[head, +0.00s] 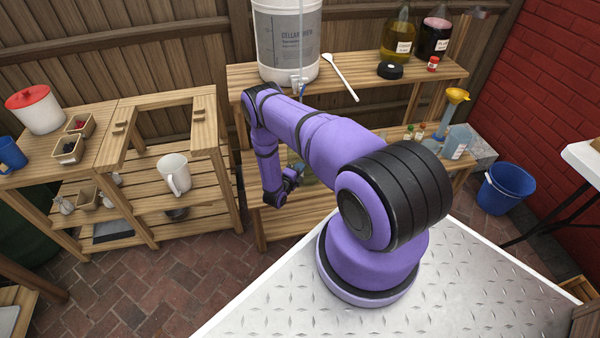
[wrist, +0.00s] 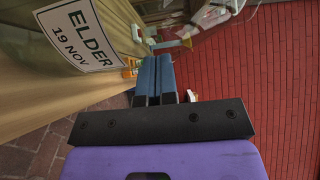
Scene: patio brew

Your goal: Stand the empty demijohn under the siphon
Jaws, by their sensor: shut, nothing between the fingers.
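My gripper (wrist: 154,78) shows in the wrist view as two blue fingers pressed together, shut and empty. A white card reading "ELDER 19 NOV" (wrist: 80,35) is close on their left; what it is fixed to is unclear. In the head view my wrist is low in front of the shelf rack, and the fingers are hidden. A greenish glass thing (head: 309,179) partly shows behind it on the lower shelf; I cannot tell if it is the empty demijohn. The white fermenting bucket (head: 287,50) stands on the top shelf with a clear siphon tube (head: 301,35) at its front.
A yellow-filled demijohn (head: 398,36) and a dark red one (head: 434,36) stand at the top shelf's right, near a white spoon (head: 340,77). A funnel (head: 457,96) and bottles crowd the middle shelf's right. A slatted bench (head: 150,205) stands left. A blue bucket (head: 505,188) is on the floor.

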